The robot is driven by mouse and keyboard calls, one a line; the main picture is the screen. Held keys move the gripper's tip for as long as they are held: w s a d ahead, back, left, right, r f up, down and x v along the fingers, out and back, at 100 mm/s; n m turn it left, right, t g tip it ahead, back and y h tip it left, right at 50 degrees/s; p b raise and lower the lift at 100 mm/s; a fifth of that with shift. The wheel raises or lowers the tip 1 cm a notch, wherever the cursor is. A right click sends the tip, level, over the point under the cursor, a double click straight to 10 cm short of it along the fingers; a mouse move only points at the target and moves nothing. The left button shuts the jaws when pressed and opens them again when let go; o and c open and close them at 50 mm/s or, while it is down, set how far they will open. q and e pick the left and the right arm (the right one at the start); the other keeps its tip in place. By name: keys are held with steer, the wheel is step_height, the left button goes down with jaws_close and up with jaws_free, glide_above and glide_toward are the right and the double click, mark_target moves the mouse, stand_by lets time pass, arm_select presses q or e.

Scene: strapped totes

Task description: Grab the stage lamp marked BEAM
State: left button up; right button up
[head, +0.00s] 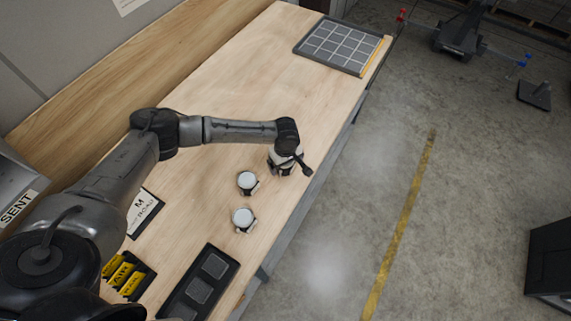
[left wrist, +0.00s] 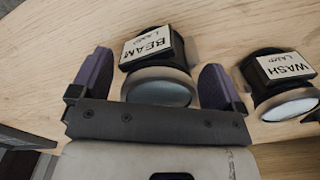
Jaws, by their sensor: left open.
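The BEAM lamp (left wrist: 156,66), a short black body with a pale round lens and a white label, stands on the wooden table in the left wrist view. My left gripper (left wrist: 156,84) is open, with one purple-grey finger on each side of this lamp; I cannot tell whether they touch it. The WASH lamp (left wrist: 284,82) stands to its right, outside the fingers. In the head view my left gripper (head: 285,163) is over the table's right side and largely hides what is under it. My right gripper is not in view.
Two pale-topped lamps (head: 247,181) (head: 244,218) stand nearby; their labels are unreadable here. A dark tray with square pads (head: 203,284) lies at the near edge, a grid tray (head: 341,45) at the far end. A SENT bin (head: 18,207) is at left.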

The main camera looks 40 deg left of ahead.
arm_select(q)
steer(key=shift+f, duration=0.25)
steer(key=c, duration=1)
steer(key=shift+r, duration=0.1)
